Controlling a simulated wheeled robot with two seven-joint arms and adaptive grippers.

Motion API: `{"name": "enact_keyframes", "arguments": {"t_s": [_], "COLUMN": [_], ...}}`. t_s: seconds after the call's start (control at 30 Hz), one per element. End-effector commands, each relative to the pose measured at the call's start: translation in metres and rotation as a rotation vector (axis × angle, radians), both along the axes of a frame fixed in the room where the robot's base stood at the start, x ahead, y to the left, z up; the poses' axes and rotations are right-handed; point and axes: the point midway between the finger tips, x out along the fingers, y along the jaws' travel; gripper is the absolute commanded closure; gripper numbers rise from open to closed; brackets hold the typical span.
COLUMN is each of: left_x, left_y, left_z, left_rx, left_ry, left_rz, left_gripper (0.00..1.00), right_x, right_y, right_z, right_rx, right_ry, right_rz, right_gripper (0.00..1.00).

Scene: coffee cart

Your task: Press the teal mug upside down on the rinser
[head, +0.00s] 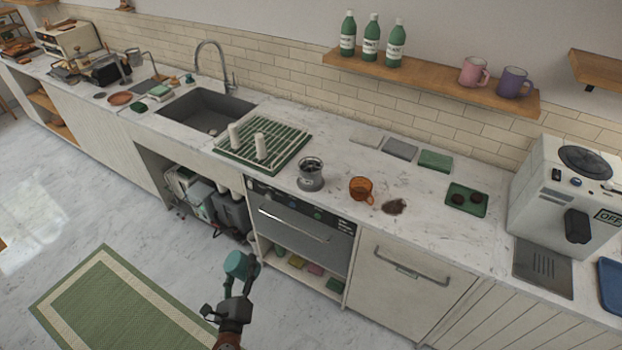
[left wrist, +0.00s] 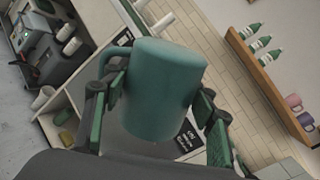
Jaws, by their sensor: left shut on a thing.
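The teal mug (head: 240,264) is held in my left gripper (head: 238,284), in front of the counter and above the floor. In the left wrist view the mug (left wrist: 165,90) fills the middle, between the two green-padded fingers of the gripper (left wrist: 160,118). Its handle shows at the upper left. The mug's opening is not visible, so I cannot tell clearly which way up it is. I cannot pick out the rinser for certain; a dark slotted plate (head: 543,268) lies in front of the white machine at the right. My right gripper is not in view.
A green drying rack (head: 290,150) with white cups stands right of the sink (head: 205,112). A metal container (head: 311,176), an orange cup (head: 360,189) and a brown spill (head: 394,206) are on the counter. A green rug (head: 110,310) lies on the floor.

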Motion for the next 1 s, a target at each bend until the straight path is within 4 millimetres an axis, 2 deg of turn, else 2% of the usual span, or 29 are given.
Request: {"name": "enact_keyframes", "arguments": {"t_s": [0.03, 0.1, 0.37, 0.6, 0.7, 1.0], "left_x": [0.000, 0.000, 0.000, 0.001, 0.001, -0.001], "left_y": [0.000, 0.000, 0.000, 0.000, 0.000, 0.000], "left_z": [0.005, 0.003, 0.002, 0.006, 0.004, 0.002], "left_rx": [0.055, 0.093, 0.121, 0.509, 0.598, 0.616], "left_ry": [-0.002, -0.003, -0.002, -0.004, -0.004, -0.005], "left_rz": [-0.001, -0.001, 0.000, -0.001, 0.001, 0.001], "left_gripper": [0.81, 0.81, 0.81, 0.81, 0.81, 0.81], "right_x": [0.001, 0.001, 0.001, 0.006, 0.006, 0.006], "right_y": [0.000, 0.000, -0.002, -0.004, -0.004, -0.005], "right_z": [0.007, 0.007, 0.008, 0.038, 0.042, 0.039], "right_rx": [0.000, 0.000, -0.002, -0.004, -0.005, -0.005], "right_ry": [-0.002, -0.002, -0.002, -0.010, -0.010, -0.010], "right_rz": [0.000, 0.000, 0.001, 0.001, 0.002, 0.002], "right_gripper": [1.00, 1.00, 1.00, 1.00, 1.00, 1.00]}}
